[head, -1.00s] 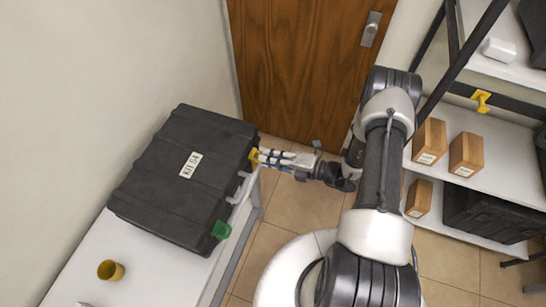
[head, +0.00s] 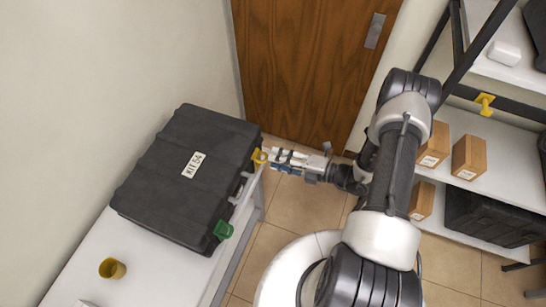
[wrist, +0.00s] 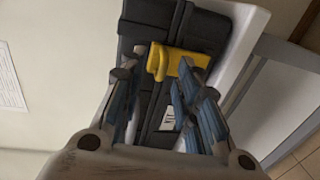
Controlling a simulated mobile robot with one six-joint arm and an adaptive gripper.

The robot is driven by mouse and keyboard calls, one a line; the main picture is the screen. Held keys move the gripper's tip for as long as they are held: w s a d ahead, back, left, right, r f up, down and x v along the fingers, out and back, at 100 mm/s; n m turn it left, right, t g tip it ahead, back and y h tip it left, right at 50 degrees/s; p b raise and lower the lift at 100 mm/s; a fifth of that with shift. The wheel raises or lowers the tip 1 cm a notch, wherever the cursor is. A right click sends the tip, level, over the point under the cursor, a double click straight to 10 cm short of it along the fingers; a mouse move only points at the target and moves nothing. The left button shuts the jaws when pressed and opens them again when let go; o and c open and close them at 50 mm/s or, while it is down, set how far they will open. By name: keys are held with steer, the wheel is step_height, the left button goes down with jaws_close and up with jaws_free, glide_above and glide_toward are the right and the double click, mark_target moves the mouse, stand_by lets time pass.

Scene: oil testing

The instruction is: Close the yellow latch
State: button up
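A black case labelled KIT 54 (head: 175,185) lies shut on a white bench, with a yellow latch (head: 259,156) near the far end of its front side and a green latch (head: 222,230) near the other end. The yellow latch sticks out from the case toward my gripper (head: 273,156). In the wrist view, the yellow latch (wrist: 173,62) shows ahead of my gripper (wrist: 160,82), whose blue-grey fingers are apart with a gap between them. I cannot tell whether a finger touches the latch.
A grey handle (head: 240,187) sits between the latches. A yellow cup (head: 112,268) stands on the bench (head: 160,283). A wooden door (head: 300,65) is behind. A shelf rack with cardboard boxes (head: 468,157) stands at the right. The floor between bench and rack is partly filled by my base.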

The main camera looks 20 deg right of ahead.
steer(key=v, duration=0.9)
steer(key=shift+s+d+r, duration=0.1)
steer(key=shift+d, duration=0.05)
steer(key=s+a+r+n+g+h, duration=0.25)
steer(key=a+r+n+g, duration=0.2)
steer(key=r+n, duration=0.65)
steer(key=s+a+r+n+g+h, duration=0.2)
steer(key=s+a+r+n+g, duration=0.3)
steer(key=r+n, duration=0.55)
steer(key=s+d+r+n+t+h, duration=0.1)
steer(key=s+r+n+t+h, duration=0.3)
steer(key=n, duration=1.7)
steer(key=shift+s+d+r+t+h, duration=0.35)
steer(key=shift+s+r+h, duration=1.9)
steer(key=shift+r, duration=1.5)
